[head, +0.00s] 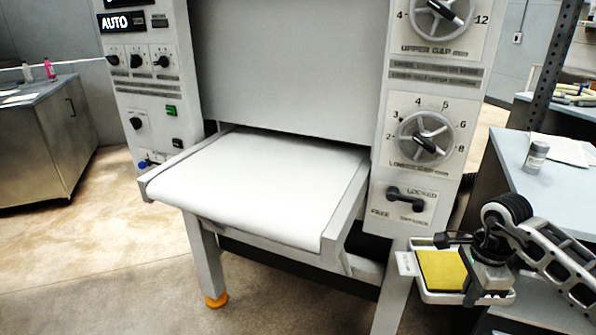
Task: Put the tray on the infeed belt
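The white tray (455,298) is at the lower right of the head view, with a flat yellow sheet (440,270) lying in it and a small white tag at its left end. My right gripper (476,288) reaches in from the right over the tray's right part and appears shut on it. The fingertips are partly hidden, but no support shows under the tray. The infeed belt (255,185) is the white, empty bed in the middle, left of and above the tray in the picture. My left gripper is not in view.
The machine's right panel carries a lower gap dial (424,138) and a black lever (406,198) just above the tray. Grey side rails (345,210) edge the belt. A side table (550,190) at right holds a grey jar (536,157). Open floor lies at left.

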